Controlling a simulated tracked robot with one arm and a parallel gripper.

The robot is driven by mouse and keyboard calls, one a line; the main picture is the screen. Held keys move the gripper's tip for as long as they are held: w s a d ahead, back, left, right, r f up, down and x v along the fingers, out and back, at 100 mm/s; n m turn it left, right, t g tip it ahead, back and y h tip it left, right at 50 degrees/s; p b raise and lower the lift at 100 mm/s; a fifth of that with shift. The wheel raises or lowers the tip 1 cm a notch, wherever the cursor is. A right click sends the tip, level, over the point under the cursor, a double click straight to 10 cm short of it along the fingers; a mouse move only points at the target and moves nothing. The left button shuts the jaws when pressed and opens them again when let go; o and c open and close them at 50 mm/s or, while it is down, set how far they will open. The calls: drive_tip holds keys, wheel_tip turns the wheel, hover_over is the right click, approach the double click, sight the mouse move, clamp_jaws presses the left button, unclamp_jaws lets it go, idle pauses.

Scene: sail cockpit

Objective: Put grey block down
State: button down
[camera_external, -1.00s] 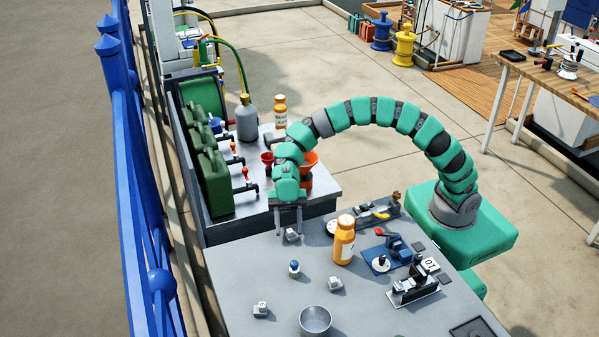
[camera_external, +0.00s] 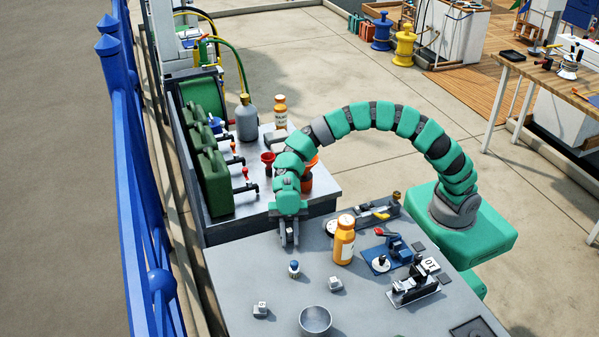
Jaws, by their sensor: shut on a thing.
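My gripper (camera_external: 289,243) points down over the far left part of the grey table (camera_external: 240,270). It is shut on a small grey block (camera_external: 290,238); the fingers hide most of it. I cannot tell whether the block touches the table top or is just above it. Two similar small pale grey blocks stand on the table: one grey block (camera_external: 335,284) right of a small blue-topped item (camera_external: 294,268), and another (camera_external: 261,310) nearer the left edge.
An orange bottle (camera_external: 344,240) stands close to the right of my gripper. A metal bowl (camera_external: 315,321) is at the front. A blue device (camera_external: 392,254) and a black-and-silver device (camera_external: 414,286) stand to the right. The table around the blocks is mostly clear.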

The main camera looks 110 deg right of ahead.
wheel_tip(320, 180, up, 10)
drive_tip(key=p, duration=0.2)
drive_tip(key=w+a+m+t+h+p, duration=0.2)
drive_tip(key=w+m+t+h, duration=0.55)
drive_tip(key=m, duration=0.25)
drive_tip(key=s+d+r+m+t+h+p, duration=0.1)
drive_tip(key=s+d+r+m+h, duration=0.1)
drive_tip(key=s+d+m+h, duration=0.2)
drive_tip(key=s+m+h, duration=0.3)
drive_tip(key=s+h, duration=0.2)
drive_tip(key=shift+s+r+m+p, duration=0.15)
drive_tip(key=shift+r+m+p, duration=0.05)
drive_tip(key=shift+m+p, duration=0.2)
drive_tip(key=shift+f, duration=0.1)
idle(0.6)
